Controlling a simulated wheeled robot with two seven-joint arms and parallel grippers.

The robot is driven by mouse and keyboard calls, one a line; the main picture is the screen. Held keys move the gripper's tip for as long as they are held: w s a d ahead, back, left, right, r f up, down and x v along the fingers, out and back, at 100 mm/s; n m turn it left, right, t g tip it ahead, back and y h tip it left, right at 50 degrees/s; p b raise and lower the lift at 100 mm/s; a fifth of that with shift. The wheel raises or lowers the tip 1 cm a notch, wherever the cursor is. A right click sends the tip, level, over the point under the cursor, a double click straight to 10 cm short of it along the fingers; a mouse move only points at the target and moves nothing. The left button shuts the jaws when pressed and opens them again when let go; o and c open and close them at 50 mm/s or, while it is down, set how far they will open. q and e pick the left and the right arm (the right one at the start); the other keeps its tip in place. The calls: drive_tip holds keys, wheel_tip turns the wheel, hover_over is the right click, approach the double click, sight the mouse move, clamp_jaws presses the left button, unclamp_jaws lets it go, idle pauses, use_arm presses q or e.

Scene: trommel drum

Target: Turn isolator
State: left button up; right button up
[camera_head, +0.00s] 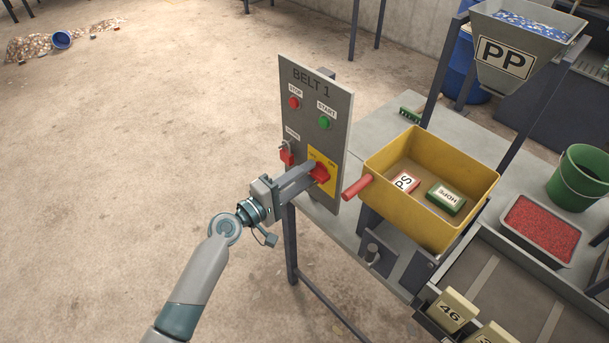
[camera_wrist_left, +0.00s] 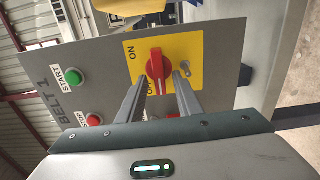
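The isolator is a red rotary knob (camera_head: 320,173) on a yellow plate (camera_head: 328,160), low on the grey BELT 1 panel (camera_head: 318,105). In the left wrist view the red knob (camera_wrist_left: 156,68) has its handle pointing along the fingers, and the word ON is readable beside it. My left gripper (camera_head: 307,174) is at the panel. In the wrist view its fingers (camera_wrist_left: 161,78) are apart, one on each side of the knob's handle, with a gap seeming to remain; contact cannot be told. My right gripper is not in view.
Floor left is open.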

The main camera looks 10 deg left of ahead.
use_arm(q)
drive_tip(key=shift+s, duration=0.1)
drive_tip(key=shift+s+a+f, duration=0.1)
drive_tip(key=shift+s+a, duration=0.2)
drive_tip(key=shift+s, duration=0.05)
drive_tip(key=b+v, duration=0.6)
drive_tip(key=v, duration=1)
drive_tip(key=shift+a, duration=0.15)
drive_tip(key=shift+s, duration=0.1)
